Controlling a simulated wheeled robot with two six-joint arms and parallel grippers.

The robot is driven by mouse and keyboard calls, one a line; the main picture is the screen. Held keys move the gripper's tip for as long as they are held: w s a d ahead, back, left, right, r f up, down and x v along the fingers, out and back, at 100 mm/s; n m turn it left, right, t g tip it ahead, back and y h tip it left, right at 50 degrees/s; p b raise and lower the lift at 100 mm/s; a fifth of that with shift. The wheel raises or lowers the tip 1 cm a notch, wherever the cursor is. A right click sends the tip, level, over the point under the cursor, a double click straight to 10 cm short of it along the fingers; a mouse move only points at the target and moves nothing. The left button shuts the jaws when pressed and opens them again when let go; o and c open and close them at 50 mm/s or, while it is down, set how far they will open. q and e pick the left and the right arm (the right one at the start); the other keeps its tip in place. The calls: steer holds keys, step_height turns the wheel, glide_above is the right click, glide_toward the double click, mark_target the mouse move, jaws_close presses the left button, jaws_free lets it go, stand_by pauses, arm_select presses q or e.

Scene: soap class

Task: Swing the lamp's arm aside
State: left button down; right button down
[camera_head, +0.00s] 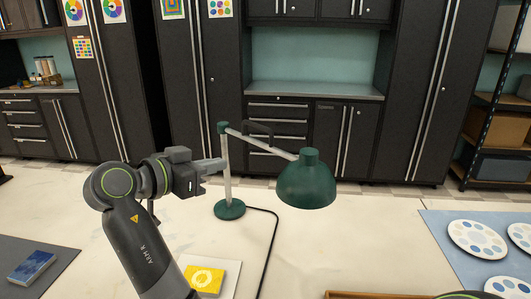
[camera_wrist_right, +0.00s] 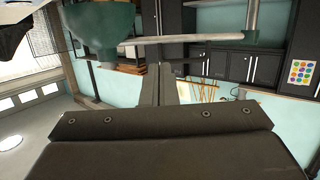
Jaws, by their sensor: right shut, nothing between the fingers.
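A desk lamp stands on the pale table. Its round green base (camera_head: 230,210) carries a grey post (camera_head: 227,180). A light arm (camera_head: 262,141) slopes from the post's top down right to a green shade (camera_head: 306,185). A dark handle (camera_head: 258,126) sits on the arm. My right gripper (camera_head: 221,164) is shut and empty; its tips overlap the post in the head view, and I cannot tell whether they touch it. In the right wrist view the shut fingers (camera_wrist_right: 160,70) point toward the lamp arm (camera_wrist_right: 190,39), with the shade (camera_wrist_right: 100,25) upper left. My left gripper is out of view.
A black cord (camera_head: 275,230) runs from the base to the front. A yellow soap-like card (camera_head: 204,279) lies on a white sheet near my right arm. A blue block (camera_head: 32,265) is at left, and paint-dotted discs (camera_head: 477,238) lie on a blue mat at right.

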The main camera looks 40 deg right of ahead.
steer(key=s, duration=0.1)
steer(key=p, duration=0.6)
glide_toward(275, 152)
steer(key=shift+m+h, duration=0.3)
steer(key=shift+m, duration=0.1)
steer(key=x, duration=0.5)
steer(key=shift+w+d+f, duration=0.1)
steer(key=shift+w+d, duration=0.05)
steer(key=shift+d, duration=0.05)
steer(key=shift+w+d+f, duration=0.1)
steer(key=shift+d+f, duration=0.2)
steer(key=shift+d, duration=0.35)
steer(key=shift+d, duration=0.1)
